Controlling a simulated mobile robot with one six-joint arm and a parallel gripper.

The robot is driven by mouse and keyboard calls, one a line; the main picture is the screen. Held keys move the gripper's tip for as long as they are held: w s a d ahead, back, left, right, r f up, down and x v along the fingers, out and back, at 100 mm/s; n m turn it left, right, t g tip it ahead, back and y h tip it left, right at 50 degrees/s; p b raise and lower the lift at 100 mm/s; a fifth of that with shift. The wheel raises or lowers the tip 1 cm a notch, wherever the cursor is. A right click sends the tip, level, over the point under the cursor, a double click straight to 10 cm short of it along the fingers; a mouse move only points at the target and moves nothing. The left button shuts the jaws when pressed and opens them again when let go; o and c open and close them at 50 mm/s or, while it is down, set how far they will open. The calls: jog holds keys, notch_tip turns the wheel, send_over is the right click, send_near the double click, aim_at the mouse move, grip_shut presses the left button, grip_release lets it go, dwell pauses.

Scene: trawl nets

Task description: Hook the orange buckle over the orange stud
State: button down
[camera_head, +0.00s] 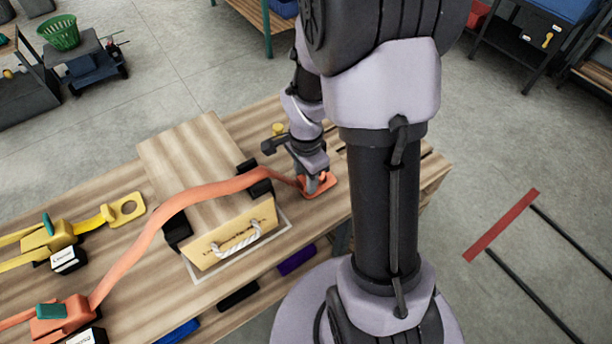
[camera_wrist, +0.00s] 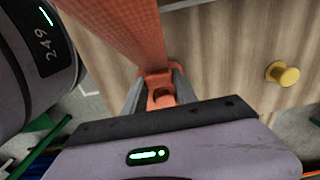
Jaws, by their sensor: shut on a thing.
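The orange buckle (camera_head: 328,181) is at the right end of an orange strap (camera_head: 150,228), by the bench's front edge, right of the wooden crate. My gripper (camera_head: 312,187) points down and is shut on the buckle. In the wrist view the buckle (camera_wrist: 157,76) shows between the two grey fingers, with the strap (camera_wrist: 120,25) running away from it. I cannot make out the orange stud; the buckle and gripper may hide it. I cannot tell whether the buckle touches the bench.
The wooden crate (camera_head: 185,150) with a rope handle stands on the bench (camera_head: 130,300) under the strap. A yellow stud (camera_head: 278,128) is behind my gripper. A yellow buckle (camera_head: 123,208) and an orange ratchet (camera_head: 62,316) lie at left.

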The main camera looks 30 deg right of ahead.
jog(key=shift+f, duration=0.1)
jog(key=c, duration=0.9)
grip_release()
